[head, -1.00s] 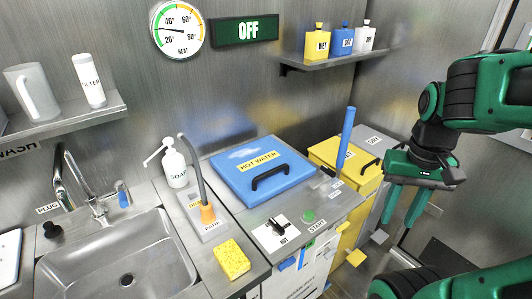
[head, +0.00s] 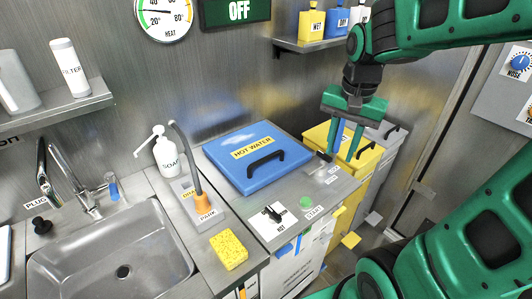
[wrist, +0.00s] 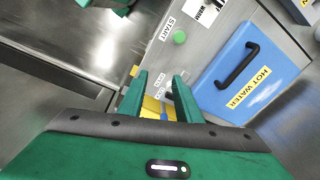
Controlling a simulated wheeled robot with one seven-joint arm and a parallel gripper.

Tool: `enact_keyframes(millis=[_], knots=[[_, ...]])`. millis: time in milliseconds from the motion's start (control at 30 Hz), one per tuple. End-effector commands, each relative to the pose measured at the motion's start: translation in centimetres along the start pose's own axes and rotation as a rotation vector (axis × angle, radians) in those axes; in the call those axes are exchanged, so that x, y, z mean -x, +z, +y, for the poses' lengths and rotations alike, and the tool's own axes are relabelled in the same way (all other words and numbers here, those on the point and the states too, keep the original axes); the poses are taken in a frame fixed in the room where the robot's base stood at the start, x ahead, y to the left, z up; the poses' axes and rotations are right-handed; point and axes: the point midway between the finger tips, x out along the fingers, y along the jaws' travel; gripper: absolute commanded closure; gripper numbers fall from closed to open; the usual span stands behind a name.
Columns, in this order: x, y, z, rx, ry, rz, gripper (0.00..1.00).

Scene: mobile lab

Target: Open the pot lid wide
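The pot lid (head: 232,158) is a blue square plate marked HOT WATER, with a black handle (head: 266,163). It lies flat and shut on the counter; it also shows in the wrist view (wrist: 225,75). A blue lever stands at the lid's right side, mostly hidden by my gripper in the head view; its blue rod (wrist: 163,113) shows between my fingers in the wrist view. My gripper (head: 345,155) is open, fingers pointing down, right of the lid and apart from its handle. I cannot tell whether the fingers touch the rod.
A green START button (head: 306,202) and a black HOT switch (head: 273,213) sit on the counter in front of the lid. A yellow bin (head: 362,160) stands right of the counter. A soap bottle (head: 166,155), a sponge (head: 229,249) and a sink (head: 110,250) are left.

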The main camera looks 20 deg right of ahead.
Motion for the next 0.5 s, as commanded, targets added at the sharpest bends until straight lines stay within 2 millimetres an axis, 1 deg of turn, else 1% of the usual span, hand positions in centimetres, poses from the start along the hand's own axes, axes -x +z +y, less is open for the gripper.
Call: enact_keyframes(millis=[33,67,100,200,233,300,400,500], knots=[[-0.1,-0.4,-3.1,-0.043,-0.013,0.004,0.69],[-0.1,-0.5,-4.8,-0.075,-0.024,0.006,0.69],[-0.1,-0.6,-6.9,-0.118,-0.038,0.006,0.69],[-0.2,-0.3,-11.7,-0.213,-0.073,0.000,0.69],[-0.3,-0.2,-13.0,-0.237,-0.081,-0.004,0.69],[-0.4,0.2,-15.4,-0.286,-0.100,-0.013,0.69],[-0.5,0.8,-17.7,-0.335,-0.117,-0.025,0.69],[-0.7,1.1,-18.8,-0.360,-0.125,-0.032,0.69]])
